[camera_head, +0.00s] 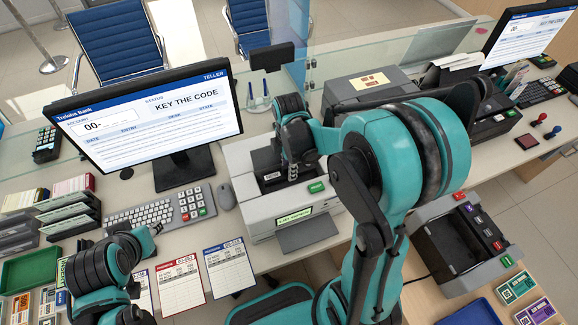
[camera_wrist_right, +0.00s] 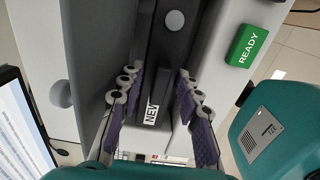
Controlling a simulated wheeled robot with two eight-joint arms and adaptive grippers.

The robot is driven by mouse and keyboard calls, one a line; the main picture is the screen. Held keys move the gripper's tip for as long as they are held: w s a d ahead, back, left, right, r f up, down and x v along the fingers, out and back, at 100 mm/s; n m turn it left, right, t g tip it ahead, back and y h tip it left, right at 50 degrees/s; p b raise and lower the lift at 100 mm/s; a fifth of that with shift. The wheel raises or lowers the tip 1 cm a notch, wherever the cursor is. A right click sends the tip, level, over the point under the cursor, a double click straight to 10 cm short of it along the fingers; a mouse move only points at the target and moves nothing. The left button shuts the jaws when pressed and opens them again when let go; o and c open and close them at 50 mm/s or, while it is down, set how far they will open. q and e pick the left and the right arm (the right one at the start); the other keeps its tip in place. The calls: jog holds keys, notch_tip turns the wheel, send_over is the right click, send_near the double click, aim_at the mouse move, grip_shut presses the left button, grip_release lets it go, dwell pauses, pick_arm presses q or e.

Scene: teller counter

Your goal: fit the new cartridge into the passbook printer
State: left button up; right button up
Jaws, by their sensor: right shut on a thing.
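The passbook printer (camera_head: 262,215) is a light grey box on the counter, with an open dark bay on top and a green READY key (camera_head: 316,187). The new cartridge (camera_wrist_right: 165,55) is a long black piece with a white NEW label in the right wrist view. My right gripper (camera_head: 291,172) is over the printer's bay. In the right wrist view its purple-padded fingers (camera_wrist_right: 160,112) are shut on the cartridge from both sides, between the grey bay walls. How deep the cartridge sits is hidden. My left gripper (camera_head: 147,240) is at the lower left, near the keyboard; its fingers are unclear.
A monitor (camera_head: 150,115) reads KEY THE CODE. A dark grey machine (camera_head: 365,90) stands behind, and another device (camera_head: 460,245) stands at right. Printed sheets (camera_head: 180,282) lie in front. A glass screen runs behind.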

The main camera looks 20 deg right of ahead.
jog(key=o, duration=1.2)
jog(key=shift+o, duration=0.2)
jog(key=shift+r, duration=0.1)
jog(key=shift+r+p, duration=3.4)
jog(key=shift+r, duration=1)
